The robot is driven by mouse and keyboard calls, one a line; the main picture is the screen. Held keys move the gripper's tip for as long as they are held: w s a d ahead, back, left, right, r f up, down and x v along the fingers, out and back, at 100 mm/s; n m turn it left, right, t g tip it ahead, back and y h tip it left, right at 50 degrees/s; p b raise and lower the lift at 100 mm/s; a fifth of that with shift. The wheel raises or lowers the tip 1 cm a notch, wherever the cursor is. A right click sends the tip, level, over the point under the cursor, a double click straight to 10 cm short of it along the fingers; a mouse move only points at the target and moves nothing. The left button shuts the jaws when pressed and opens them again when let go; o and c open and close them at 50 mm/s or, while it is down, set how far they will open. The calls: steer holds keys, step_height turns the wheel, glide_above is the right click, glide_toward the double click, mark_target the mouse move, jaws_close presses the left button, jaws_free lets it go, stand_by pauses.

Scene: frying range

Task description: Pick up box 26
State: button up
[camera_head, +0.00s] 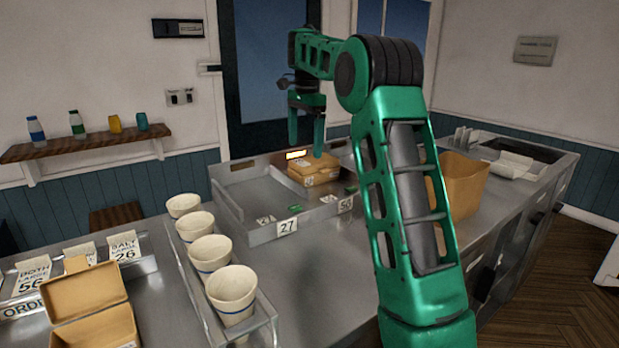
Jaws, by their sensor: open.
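A closed tan box (315,172) sits in the far part of a metal tray. It has small white labels on its front, but I cannot read a clear 26 on it. My gripper (306,138) points down with its fingers apart and empty, above the box and apart from it. A ticket reading SALT LARGE 26 (125,246) stands in the order rail at the left. A second tan box (85,295) stands open at the lower left, and no number shows on it.
The metal tray (262,237) has raised walls and tags, one reading 27. Several paper cups (232,290) stand in a rack (198,293) left of it. A tan container (463,180) stands right of my arm. Bare counter (315,270) lies in front of the tray.

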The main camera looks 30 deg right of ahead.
mark_target(304, 162)
steer(key=f, duration=1)
steer(key=shift+w+d, duration=0.1)
steer(key=shift+w, duration=0.25)
steer(key=c, duration=1.4)
steer(key=shift+o, duration=0.2)
steer(key=shift+r, duration=0.15)
